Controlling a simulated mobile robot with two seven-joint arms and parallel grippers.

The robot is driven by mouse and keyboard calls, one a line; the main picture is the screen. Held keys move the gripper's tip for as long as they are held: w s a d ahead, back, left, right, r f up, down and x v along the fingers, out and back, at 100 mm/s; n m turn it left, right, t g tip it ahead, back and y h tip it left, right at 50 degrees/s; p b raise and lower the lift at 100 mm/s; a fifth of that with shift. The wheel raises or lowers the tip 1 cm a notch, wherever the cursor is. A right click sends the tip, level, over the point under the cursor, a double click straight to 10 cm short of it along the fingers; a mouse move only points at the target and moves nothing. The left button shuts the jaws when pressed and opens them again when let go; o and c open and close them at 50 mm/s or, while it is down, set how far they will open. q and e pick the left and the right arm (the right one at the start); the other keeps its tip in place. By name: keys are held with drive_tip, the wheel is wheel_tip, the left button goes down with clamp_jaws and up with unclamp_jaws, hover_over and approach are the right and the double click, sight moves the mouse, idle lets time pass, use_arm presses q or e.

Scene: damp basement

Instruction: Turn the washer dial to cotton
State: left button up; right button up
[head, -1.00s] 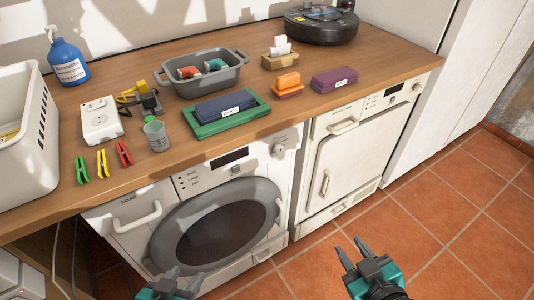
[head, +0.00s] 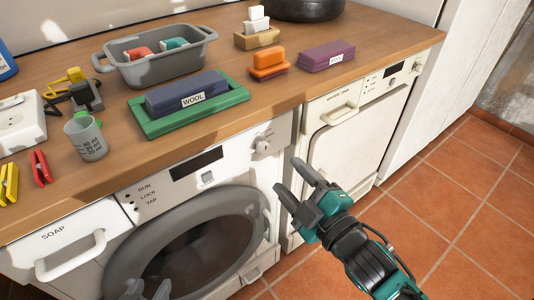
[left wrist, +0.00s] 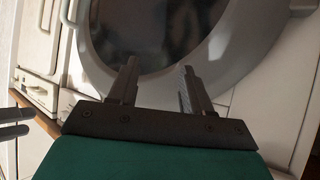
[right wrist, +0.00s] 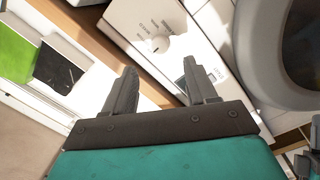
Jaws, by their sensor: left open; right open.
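The white washer (head: 150,190) stands under the wooden worktop. Its dial (head: 262,145) is a pale knob at the right end of its control panel; its setting is too small to read. The dial also shows in the right wrist view (right wrist: 160,43), with small print around it, beyond the fingertips. My right gripper (head: 289,178) is open and empty, below and right of the dial, apart from it. Its fingers also show in the right wrist view (right wrist: 159,67). My left gripper (head: 148,288) is open and empty, low before the round door; its fingers show in the left wrist view (left wrist: 157,67).
A second white machine (head: 345,140) stands right of the washer. The worktop holds a green tray (head: 240,95) with a box labelled WOOL (head: 187,94), a grey tub (head: 155,70), a cup (head: 86,138) and pegs (head: 41,168). Open tiled floor (head: 460,190) lies right.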

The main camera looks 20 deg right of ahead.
sight(265, 151)
drive_tip(key=b+x, duration=0.1)
drive_tip(key=x, duration=0.6)
drive_tip(key=shift+w+a+f, duration=0.1)
drive_tip(key=shift+w, duration=0.25)
drive_tip(key=shift+w+a, duration=0.15)
drive_tip(key=shift+w, duration=0.35)
drive_tip(key=shift+c, duration=0.2)
